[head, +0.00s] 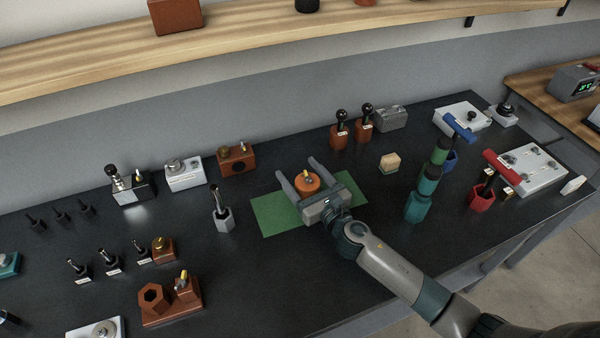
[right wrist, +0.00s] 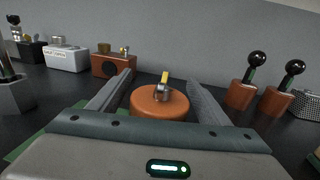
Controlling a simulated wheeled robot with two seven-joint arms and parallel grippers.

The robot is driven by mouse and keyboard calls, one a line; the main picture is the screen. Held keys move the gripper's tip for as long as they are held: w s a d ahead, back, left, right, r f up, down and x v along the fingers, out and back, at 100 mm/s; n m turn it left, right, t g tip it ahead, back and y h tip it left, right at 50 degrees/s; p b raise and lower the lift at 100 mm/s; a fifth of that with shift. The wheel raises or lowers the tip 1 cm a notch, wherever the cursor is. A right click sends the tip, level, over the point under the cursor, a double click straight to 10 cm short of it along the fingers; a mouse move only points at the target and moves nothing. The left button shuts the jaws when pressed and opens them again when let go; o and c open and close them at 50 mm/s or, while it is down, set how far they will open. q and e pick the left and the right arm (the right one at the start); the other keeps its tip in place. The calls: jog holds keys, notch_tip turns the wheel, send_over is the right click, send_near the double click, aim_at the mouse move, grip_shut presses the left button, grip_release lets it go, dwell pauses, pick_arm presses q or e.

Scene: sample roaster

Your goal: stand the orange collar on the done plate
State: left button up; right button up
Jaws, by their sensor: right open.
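A round orange collar (head: 308,184) with a small metal fitting and a yellow tab on top is over the green mat (head: 275,212). It also shows in the right wrist view (right wrist: 152,105). My right gripper (head: 297,168) is open, with one finger on each side of the collar. In the right wrist view, dark gaps show between the collar and the fingers. The collar's lower part is hidden by the gripper body. No plate marked as done can be made out; I cannot tell whether the green mat is it. My left gripper is not in view.
An orange-brown block with a dial (head: 237,160) stands behind left, and a grey hexagonal holder (head: 224,219) stands left of the mat. Two orange posts with black knobs (head: 340,133) stand behind right. A tan block (head: 389,163) and green stacked pieces (head: 419,207) stand right.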

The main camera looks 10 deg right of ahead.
aim_at(315, 190)
jog(key=shift+s+d, duration=0.25)
jog(key=shift+s, duration=0.35)
jog(key=b+v, duration=0.2)
jog(key=v, duration=0.8)
jog(key=shift+s+d+r, duration=0.1)
jog(key=shift+s, duration=0.25)
jog(key=shift+r, duration=0.1)
